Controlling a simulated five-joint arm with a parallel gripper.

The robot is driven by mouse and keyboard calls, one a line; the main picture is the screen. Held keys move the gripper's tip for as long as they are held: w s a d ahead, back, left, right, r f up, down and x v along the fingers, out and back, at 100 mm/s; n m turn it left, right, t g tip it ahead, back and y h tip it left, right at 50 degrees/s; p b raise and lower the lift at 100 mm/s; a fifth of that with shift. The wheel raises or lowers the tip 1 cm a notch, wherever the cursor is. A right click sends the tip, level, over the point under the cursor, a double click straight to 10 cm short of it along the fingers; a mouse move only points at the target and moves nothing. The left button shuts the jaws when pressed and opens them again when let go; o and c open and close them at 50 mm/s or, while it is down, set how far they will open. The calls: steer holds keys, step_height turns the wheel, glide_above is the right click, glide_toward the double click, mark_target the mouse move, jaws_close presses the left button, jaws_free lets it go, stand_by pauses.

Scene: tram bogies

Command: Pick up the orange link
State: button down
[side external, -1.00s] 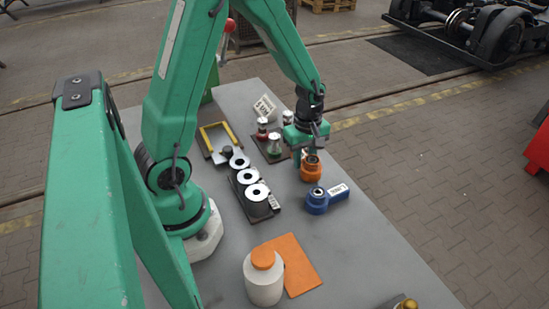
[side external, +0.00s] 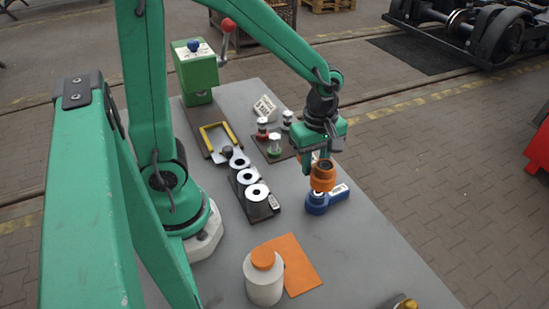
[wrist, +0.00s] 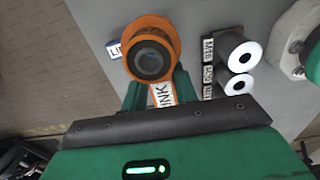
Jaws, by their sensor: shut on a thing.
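The orange link (side external: 322,182) is a round-eyed part with a dark bore. My gripper (side external: 319,158) is shut on it and holds it up off the table; in the side view it overlaps the blue link (side external: 322,204) lying below. The orange link also shows in the wrist view (wrist: 150,25), its eye beyond the green fingers (wrist: 158,92) and a white label between them. In the wrist view the orange eye hides most of the blue link, leaving a labelled bit at its left.
A black rack (side external: 261,213) with several dark, white-topped cylinders stands left of the link. Behind are a yellow bracket (side external: 231,133) and a dark plate with small red and green parts. A white jar (side external: 264,285) with an orange lid stands in front by an orange sheet (side external: 300,270).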

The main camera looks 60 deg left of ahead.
steer(key=shift+d+r, duration=0.2)
steer(key=shift+d, duration=0.1)
stand_by(0.6)
steer(key=w+a+r+m, duration=0.4)
steer(key=w+r+m, duration=0.4)
steer(key=m, duration=1)
steer(key=shift+w+a, duration=0.4)
steer(key=shift+w, duration=0.6)
steer(key=s+d+f, duration=0.1)
steer(key=s+f, duration=0.1)
steer(key=s, duration=0.1)
steer(key=s+d+f, duration=0.2)
steer(key=s+f, duration=0.1)
steer(key=s, duration=0.1)
steer(key=s+d+f, duration=0.2)
steer(key=s, duration=0.2)
steer(key=shift+f, duration=0.35)
